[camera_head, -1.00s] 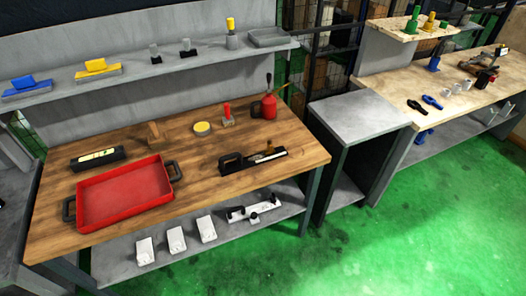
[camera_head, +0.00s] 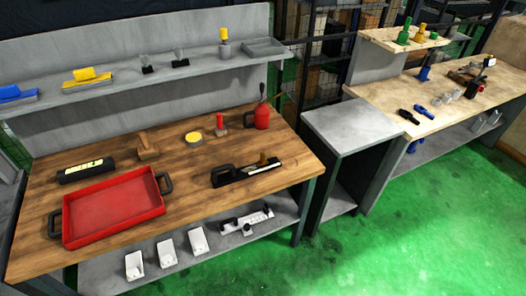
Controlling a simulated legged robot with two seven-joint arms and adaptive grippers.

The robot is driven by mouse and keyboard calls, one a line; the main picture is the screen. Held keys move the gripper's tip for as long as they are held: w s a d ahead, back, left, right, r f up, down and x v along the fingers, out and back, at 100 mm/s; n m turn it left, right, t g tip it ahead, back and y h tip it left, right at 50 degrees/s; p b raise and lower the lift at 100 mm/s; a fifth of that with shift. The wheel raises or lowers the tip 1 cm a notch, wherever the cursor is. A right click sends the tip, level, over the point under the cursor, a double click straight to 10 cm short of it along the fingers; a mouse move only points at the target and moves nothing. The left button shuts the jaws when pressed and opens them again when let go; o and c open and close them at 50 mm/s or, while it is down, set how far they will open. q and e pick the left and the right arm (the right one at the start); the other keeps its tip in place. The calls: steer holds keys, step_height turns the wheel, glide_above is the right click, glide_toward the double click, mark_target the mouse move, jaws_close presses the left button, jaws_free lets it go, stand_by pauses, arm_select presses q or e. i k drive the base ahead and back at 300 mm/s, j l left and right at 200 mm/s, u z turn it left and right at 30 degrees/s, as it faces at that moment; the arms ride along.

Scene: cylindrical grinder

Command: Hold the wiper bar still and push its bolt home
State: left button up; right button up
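What looks like the wiper bar (camera_head: 246,175) is a dark, long piece with a black handle at its left end and a pale strip along its right part. It lies on the wooden workbench (camera_head: 215,200) near the front right edge. A small brass-coloured piece (camera_head: 263,159), perhaps the bolt, stands upright at its middle; how deep it sits cannot be told. Neither of my grippers shows in the head view.
A red tray (camera_head: 112,207) with black handles fills the bench's front left. A black box (camera_head: 86,171), wooden block (camera_head: 147,145), yellow tin (camera_head: 193,138), red-handled tool (camera_head: 219,126) and red oil can (camera_head: 261,117) stand behind. Green floor (camera_head: 410,240) is open at right.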

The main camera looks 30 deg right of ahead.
mark_target(263, 161)
steer(key=i+l, duration=0.2)
steer(key=l, duration=0.2)
steer(key=i+l, duration=0.2)
steer(key=l, duration=0.2)
steer(key=i+l, duration=0.2)
steer(key=l, duration=0.15)
